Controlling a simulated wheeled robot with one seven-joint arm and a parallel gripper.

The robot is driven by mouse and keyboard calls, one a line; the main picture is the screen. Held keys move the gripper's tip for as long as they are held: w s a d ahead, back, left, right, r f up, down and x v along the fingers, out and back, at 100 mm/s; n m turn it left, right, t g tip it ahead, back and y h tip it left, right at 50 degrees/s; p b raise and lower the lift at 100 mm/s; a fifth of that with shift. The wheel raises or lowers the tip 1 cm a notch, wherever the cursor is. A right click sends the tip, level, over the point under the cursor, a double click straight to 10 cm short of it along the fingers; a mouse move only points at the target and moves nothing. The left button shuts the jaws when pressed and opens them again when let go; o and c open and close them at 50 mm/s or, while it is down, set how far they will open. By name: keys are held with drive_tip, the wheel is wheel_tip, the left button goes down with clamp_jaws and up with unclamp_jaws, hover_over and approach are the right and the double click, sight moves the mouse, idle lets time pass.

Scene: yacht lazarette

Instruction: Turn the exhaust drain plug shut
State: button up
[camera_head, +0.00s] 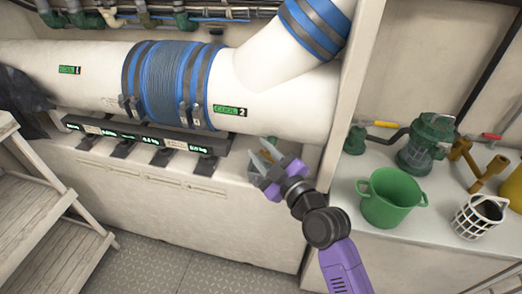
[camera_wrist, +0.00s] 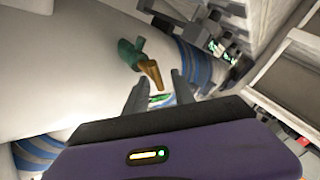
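A green fitting with an orange-brown handle, seemingly the drain plug (camera_wrist: 131,54), sticks out from the white exhaust pipe (camera_wrist: 70,70) in the wrist view. Its handle (camera_wrist: 151,72) points down the picture, its end near the gap between my fingertips. I cannot tell whether a finger touches the handle.
A dark rail with lit labels (camera_head: 150,138) runs under the pipe on a white ledge. A wall edge (camera_head: 345,90) stands right of my gripper. On the right counter are a green bucket (camera_head: 388,200), a white basket (camera_head: 473,220) and a green strainer (camera_head: 425,145). Wooden steps (camera_head: 40,215) stand at left.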

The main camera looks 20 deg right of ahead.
drive_tip(key=shift+c, duration=0.2)
clamp_jaws()
